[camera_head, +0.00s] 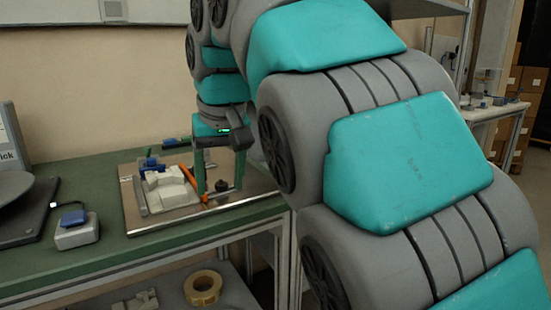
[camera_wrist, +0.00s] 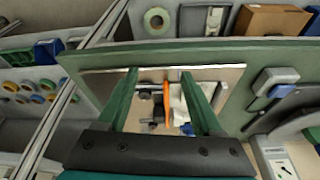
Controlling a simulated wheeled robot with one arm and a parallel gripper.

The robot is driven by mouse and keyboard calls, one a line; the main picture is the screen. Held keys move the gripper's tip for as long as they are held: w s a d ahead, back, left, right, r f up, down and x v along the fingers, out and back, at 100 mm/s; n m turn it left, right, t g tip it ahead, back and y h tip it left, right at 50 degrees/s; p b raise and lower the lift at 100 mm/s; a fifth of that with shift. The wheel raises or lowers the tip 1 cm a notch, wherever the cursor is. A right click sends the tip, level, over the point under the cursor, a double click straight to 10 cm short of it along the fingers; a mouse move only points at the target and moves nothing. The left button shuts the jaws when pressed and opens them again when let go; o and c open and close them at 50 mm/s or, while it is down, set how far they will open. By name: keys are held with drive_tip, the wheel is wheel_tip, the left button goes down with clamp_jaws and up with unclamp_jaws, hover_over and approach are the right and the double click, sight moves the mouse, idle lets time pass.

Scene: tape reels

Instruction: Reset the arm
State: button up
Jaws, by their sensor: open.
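My arm, grey and teal, fills the right half of the head view and reaches over the green workbench (camera_head: 105,262). My gripper (camera_head: 220,186) hangs fingers down over the board (camera_head: 236,222) on the bench. In the wrist view my gripper (camera_wrist: 160,74) has its two green fingers wide apart with nothing held between them. An orange strip (camera_head: 190,179) lies beside a pale block-shaped fixture (camera_head: 170,192) on the board. The strip (camera_wrist: 166,100) also shows below the fingers in the wrist view. The exact height of the fingertips above the board is hard to tell.
A grey-and-blue box (camera_head: 76,232) and a dark scale-like device (camera_head: 22,215) stand left of the board. A yellow tape reel (camera_head: 203,287) lies on the lower shelf. Several coloured reels (camera_wrist: 30,90) sit on a shelf at left in the wrist view.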

drive_tip(key=s+d+f+m+g+h, duration=0.1)
drive_tip(key=s+d+f+m, duration=0.1)
drive_tip(key=s+d+f, duration=0.4)
drive_tip(key=s+d+f+m+g, duration=0.1)
drive_tip(key=s+d+f, duration=0.1)
drive_tip(key=d+f, duration=0.65)
drive_tip(key=s+d+f+g, duration=0.1)
drive_tip(key=s+d+f, duration=0.4)
drive_tip(key=s+f, duration=0.2)
drive_tip(key=s+d+f+m+g, duration=0.1)
drive_tip(key=s+d+f+g, duration=0.1)
drive_tip(key=s+d+f, duration=0.3)
drive_tip(key=s+f, duration=0.3)
drive_tip(key=s, duration=0.4)
drive_tip(key=shift+f+m+h, duration=0.3)
